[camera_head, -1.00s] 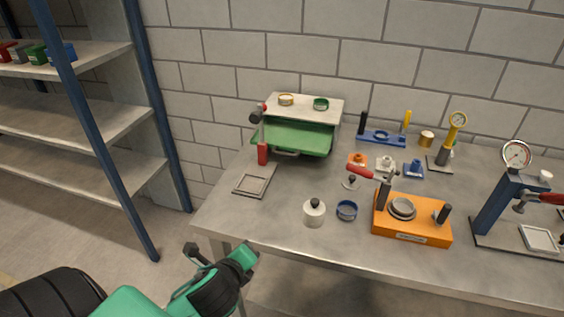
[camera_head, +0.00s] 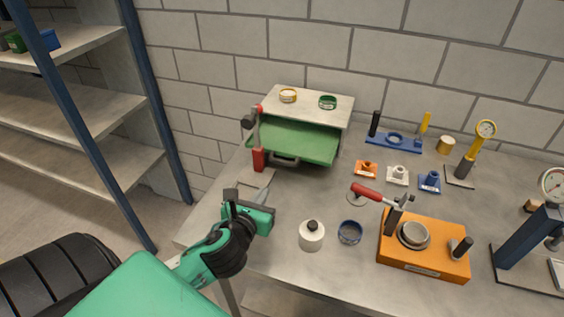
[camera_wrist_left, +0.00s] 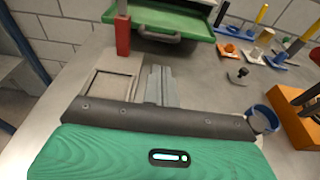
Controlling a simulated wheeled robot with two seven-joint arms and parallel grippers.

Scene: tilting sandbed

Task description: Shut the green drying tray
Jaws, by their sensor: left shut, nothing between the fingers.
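The green drying tray (camera_head: 297,143) sticks out of the front of a low grey box (camera_head: 306,108) at the back of the bench. Its dark handle (camera_head: 284,160) is on its front face. The tray's front and handle also show at the top of the left wrist view (camera_wrist_left: 168,20). My left gripper (camera_head: 264,194) is shut and empty, above the bench front, nearer than the tray and apart from it. In the left wrist view its closed fingers (camera_wrist_left: 159,85) point toward the handle. My right gripper is not in view.
A red-handled clamp (camera_head: 259,158) stands at the tray's left. A flat square frame (camera_wrist_left: 108,86) lies left of my fingers. A white bottle (camera_head: 312,235), blue ring (camera_head: 350,232) and orange fixture (camera_head: 424,254) stand to the right. Yellow and green rings lie on the box.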

